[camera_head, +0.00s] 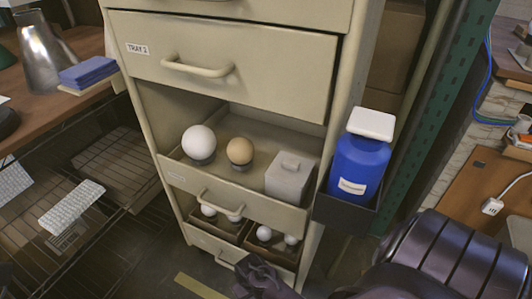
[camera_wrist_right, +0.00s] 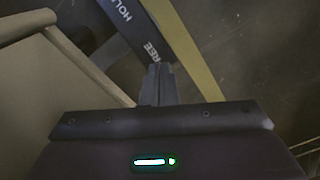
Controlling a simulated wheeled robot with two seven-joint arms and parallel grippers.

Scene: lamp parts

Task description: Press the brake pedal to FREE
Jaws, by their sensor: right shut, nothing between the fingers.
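In the right wrist view a dark blue-grey bar (camera_wrist_right: 132,28) bears white lettering. "HOL" shows near its upper end and "REE" lower down, the rest of each word being cut off or covered. I take it for the brake pedal or its label, but cannot tell which. My right gripper (camera_wrist_right: 158,72) is shut and empty, its fingertips over or beside the "REE" end; I cannot tell whether they touch it. In the head view my right gripper (camera_head: 262,284) is low, in front of the cabinet's bottom drawer. My left gripper is not in view.
The beige drawer cabinet (camera_head: 225,62) stands ahead, its open trays holding balls and a grey box (camera_head: 288,178). A blue bottle (camera_head: 358,165) sits in a side holder. A yellow floor strip (camera_head: 198,287) lies at the cabinet's foot. A wire rack (camera_head: 110,165) stands left.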

